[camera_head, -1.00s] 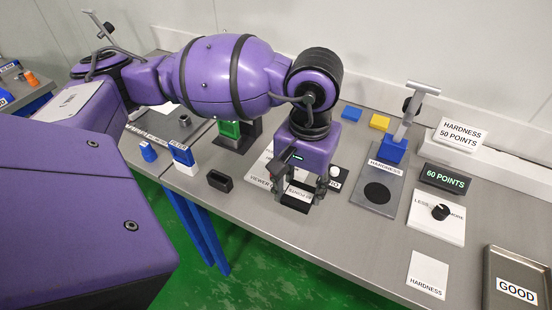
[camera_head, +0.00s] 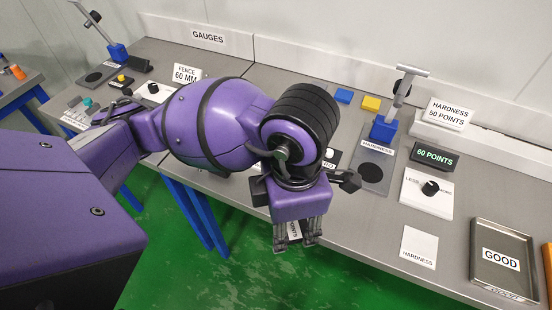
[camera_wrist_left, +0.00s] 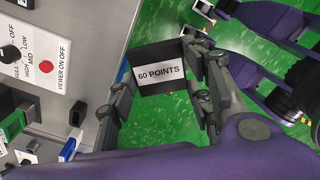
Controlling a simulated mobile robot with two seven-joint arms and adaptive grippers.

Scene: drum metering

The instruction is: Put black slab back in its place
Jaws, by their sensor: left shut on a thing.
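The black slab (camera_wrist_left: 160,72) carries a white label reading "60 POINTS". My left gripper (camera_wrist_left: 163,85) is shut on it in the left wrist view, a finger on each side, with green floor behind it. In the head view my left gripper (camera_head: 296,236) points down at the front edge of the bench. The slab (camera_head: 294,230) shows only partly there, between the fingers. My right gripper is not in view.
The grey bench (camera_head: 345,225) has free room right of the gripper. A hardness stand (camera_head: 375,165), a "60 POINTS" display (camera_head: 435,155), a dial plate (camera_head: 427,195), a hardness card (camera_head: 419,247) and a GOOD tray (camera_head: 503,293) stand right. A viewer panel (camera_wrist_left: 40,65) is beside the slab.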

